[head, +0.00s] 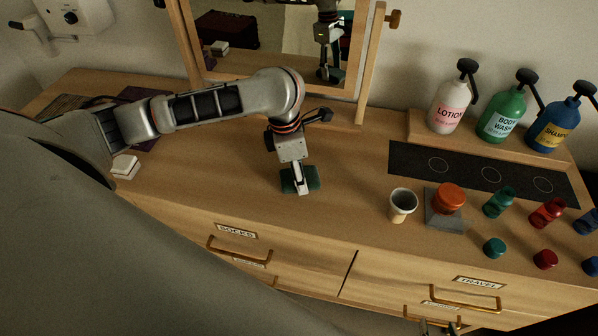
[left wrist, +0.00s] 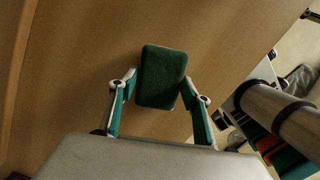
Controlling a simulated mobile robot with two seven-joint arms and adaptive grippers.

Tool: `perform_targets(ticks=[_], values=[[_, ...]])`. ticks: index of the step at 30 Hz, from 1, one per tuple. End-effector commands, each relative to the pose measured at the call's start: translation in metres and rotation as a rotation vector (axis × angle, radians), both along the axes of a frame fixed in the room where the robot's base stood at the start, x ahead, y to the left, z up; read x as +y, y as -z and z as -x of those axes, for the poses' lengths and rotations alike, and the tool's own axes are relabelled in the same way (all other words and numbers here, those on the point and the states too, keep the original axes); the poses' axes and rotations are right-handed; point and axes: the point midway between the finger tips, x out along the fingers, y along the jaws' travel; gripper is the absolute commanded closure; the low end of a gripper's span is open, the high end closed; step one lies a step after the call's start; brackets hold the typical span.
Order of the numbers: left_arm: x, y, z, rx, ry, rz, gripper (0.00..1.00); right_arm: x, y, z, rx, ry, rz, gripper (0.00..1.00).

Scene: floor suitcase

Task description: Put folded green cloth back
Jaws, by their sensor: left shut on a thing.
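The folded green cloth (head: 313,178) is a small dark green pad at the middle of the wooden dresser top. My left gripper (head: 299,182) comes down onto it from above and is shut on it. In the left wrist view the cloth (left wrist: 163,77) sits between the two fingertips, with wood behind it. I cannot tell whether the cloth touches the dresser top. My right gripper (head: 440,327) shows only in part at the bottom edge, below the travel drawer, and its jaw state is unclear.
A cup (head: 403,205), an orange-lidded jar (head: 449,197) and small coloured bottles and caps stand at right. Pump bottles (head: 502,119) stand behind a dark mat (head: 485,173). A mirror (head: 275,25) stands behind the arm. The socks drawer (head: 237,231) looks shut.

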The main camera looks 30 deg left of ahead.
Motion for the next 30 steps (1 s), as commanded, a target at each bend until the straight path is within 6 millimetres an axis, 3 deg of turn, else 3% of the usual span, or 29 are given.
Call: perform_targets(ticks=[8,9,11,23,30], values=[[0.000,0.001,0.000,0.000,-0.001,0.000,0.69,-0.002,0.001,0.000,0.001,0.003,0.002,0.60],[0.000,0.002,0.000,0.001,-0.001,0.001,0.50,-0.002,0.001,0.000,0.002,0.003,0.003,0.60],[0.000,0.002,0.000,0.000,-0.001,0.001,0.35,-0.002,0.001,0.000,0.002,0.003,0.003,0.60],[0.000,-0.002,0.000,-0.001,0.000,0.000,0.35,-0.002,0.001,0.000,0.003,0.003,0.003,0.60],[0.005,-0.037,0.001,-0.006,0.000,-0.001,0.35,0.000,0.002,0.001,0.002,0.001,0.000,0.60]])
